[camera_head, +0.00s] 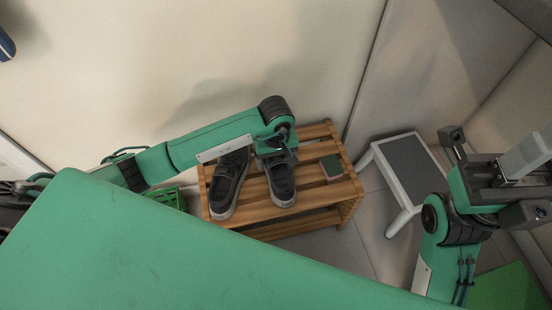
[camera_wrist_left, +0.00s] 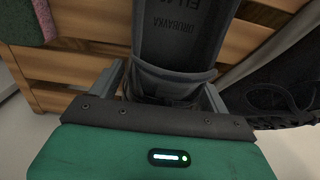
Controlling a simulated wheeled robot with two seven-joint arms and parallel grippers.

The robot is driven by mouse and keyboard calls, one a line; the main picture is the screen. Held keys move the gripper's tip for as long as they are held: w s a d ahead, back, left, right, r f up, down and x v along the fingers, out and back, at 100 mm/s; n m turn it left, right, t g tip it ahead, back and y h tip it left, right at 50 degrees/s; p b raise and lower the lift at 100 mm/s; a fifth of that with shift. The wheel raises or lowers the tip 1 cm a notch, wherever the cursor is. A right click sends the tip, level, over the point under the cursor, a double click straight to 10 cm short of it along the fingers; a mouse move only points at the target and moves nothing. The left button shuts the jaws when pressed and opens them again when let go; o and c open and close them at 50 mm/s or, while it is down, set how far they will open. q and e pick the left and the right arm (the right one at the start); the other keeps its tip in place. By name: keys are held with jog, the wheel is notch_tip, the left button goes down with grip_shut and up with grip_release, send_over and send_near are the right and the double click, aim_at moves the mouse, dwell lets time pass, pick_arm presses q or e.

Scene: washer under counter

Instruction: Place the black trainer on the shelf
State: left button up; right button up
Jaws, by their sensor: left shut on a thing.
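The wooden slatted shelf (camera_head: 312,150) stands against the wall. Two dark trainers with pale soles are over its top: one on the left (camera_head: 228,186), one on the right (camera_head: 281,186). My left gripper (camera_head: 277,153) is shut on the heel end of the right trainer; the wrist view shows its dark insole with lettering (camera_wrist_left: 178,32) between the fingers (camera_wrist_left: 163,88). Whether this trainer's sole touches the slats is hard to tell. The left trainer also shows at the right of the wrist view (camera_wrist_left: 284,92). My right gripper (camera_head: 492,176) is away to the right, its jaw gap unclear.
A small green-topped box with a reddish side (camera_head: 331,167) lies on the shelf's right part. A white stool with a grey top (camera_head: 411,165) stands to the right. A green crate (camera_head: 167,196) is left of the shelf. Slats right of the held trainer are partly clear.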

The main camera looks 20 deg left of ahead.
pick_arm(q)
jog(key=o, duration=1.2)
jog(key=shift+f, duration=0.1)
jog(key=shift+c, duration=0.2)
